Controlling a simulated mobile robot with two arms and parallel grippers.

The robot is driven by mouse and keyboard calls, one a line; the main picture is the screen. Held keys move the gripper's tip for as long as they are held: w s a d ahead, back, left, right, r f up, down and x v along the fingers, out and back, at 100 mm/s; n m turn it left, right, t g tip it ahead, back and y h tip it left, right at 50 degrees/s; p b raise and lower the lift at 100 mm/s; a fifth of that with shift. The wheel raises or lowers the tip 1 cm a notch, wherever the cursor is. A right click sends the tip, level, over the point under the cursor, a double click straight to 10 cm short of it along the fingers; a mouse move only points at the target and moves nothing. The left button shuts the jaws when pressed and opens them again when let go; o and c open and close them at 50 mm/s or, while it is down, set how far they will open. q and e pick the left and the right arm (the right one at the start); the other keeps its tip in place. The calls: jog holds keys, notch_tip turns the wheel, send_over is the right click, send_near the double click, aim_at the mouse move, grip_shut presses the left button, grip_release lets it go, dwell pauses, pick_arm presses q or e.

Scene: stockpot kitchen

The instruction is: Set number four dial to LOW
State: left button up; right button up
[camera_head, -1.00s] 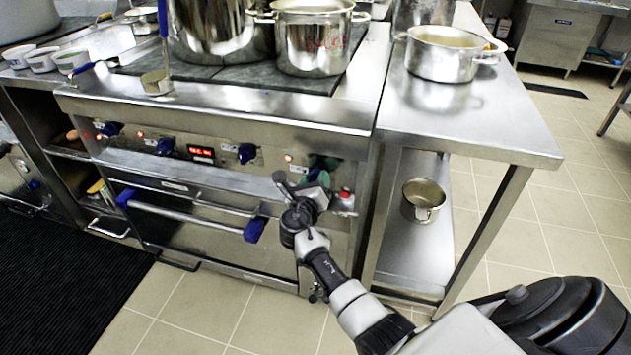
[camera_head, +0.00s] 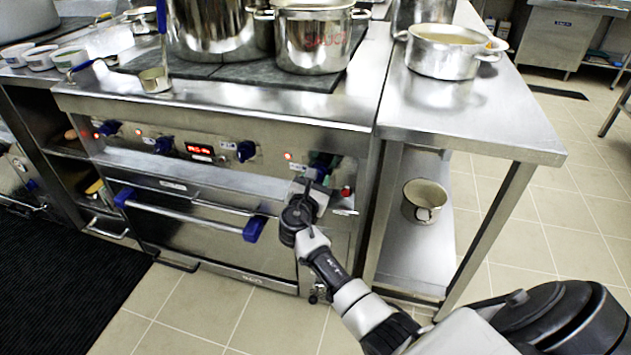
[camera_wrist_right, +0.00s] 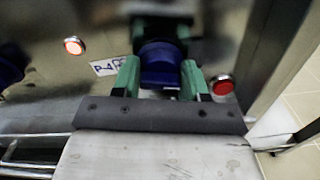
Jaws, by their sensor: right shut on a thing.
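The number four dial (camera_head: 321,166) is the rightmost blue knob on the stove's front panel, partly hidden by my right gripper (camera_head: 313,184) in the head view. In the right wrist view, the blue dial (camera_wrist_right: 160,64) sits between the two green fingers of my right gripper (camera_wrist_right: 160,80), which is shut on it. A label reading P-4 (camera_wrist_right: 107,66) is just left of the dial. I cannot read the dial's setting or any LOW mark. My left gripper is not in view.
A lit red lamp (camera_wrist_right: 73,45) is left of the dial and a red button (camera_wrist_right: 222,85) is right of it. Other blue knobs (camera_head: 246,151) and a red display (camera_head: 200,149) line the panel. The oven handle (camera_head: 185,215) is below. A steel table (camera_head: 470,130) stands at right.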

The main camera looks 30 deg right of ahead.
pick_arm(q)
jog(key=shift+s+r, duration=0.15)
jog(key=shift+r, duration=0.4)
pick_arm(e)
jog(key=shift+f+m, duration=0.1)
jog(key=shift+m, duration=0.3)
jog(key=o, duration=0.9)
jog(key=shift+c, duration=0.2)
jog(key=shift+a, duration=0.1)
jog(key=shift+s+a, duration=0.25)
pick_arm(q)
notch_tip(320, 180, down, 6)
jog(key=p, duration=0.1)
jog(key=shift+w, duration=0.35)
pick_arm(e)
jog(key=v, duration=1)
